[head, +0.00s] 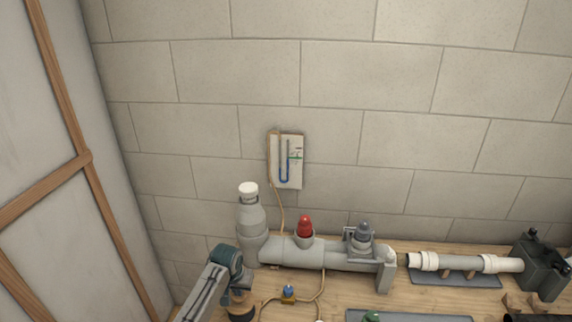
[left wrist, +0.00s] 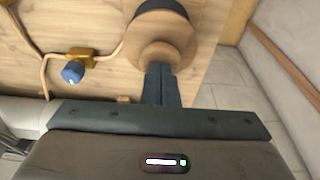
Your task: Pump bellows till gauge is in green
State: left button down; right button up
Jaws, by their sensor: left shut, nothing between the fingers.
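The gauge (head: 286,162) is a pale board on the wall with a blue-filled U-shaped tube and a green mark on its right side. It is too small to tell whether the liquid level lies at the green. The bellows (left wrist: 168,38) has a round wooden top with a knob and a dark body, partly cut off by the frame edge. In the head view it is mostly hidden by my left arm. My left gripper (left wrist: 160,84) is shut and empty, its fingertips at the edge of the wooden top; I cannot tell whether they touch. My right gripper is out of view.
A grey pipe (head: 335,255) with a red plug (head: 305,227) lies behind the bellows. A blue-knobbed valve (head: 288,292) sits on the hose beside it. A white pipe (head: 455,262) and a dark canister (head: 541,265) stand at right.

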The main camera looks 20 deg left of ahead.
pick_arm(q)
jog(key=shift+s+f+b, duration=0.1)
jog(key=shift+f+b, duration=0.25)
jog(key=shift+f, duration=0.7)
jog(key=shift+p+v, duration=0.8)
jog(key=shift+v, duration=0.15)
jog(key=shift+w+r, duration=0.15)
jog(key=shift+w, duration=0.1)
jog(key=shift+r, duration=0.5)
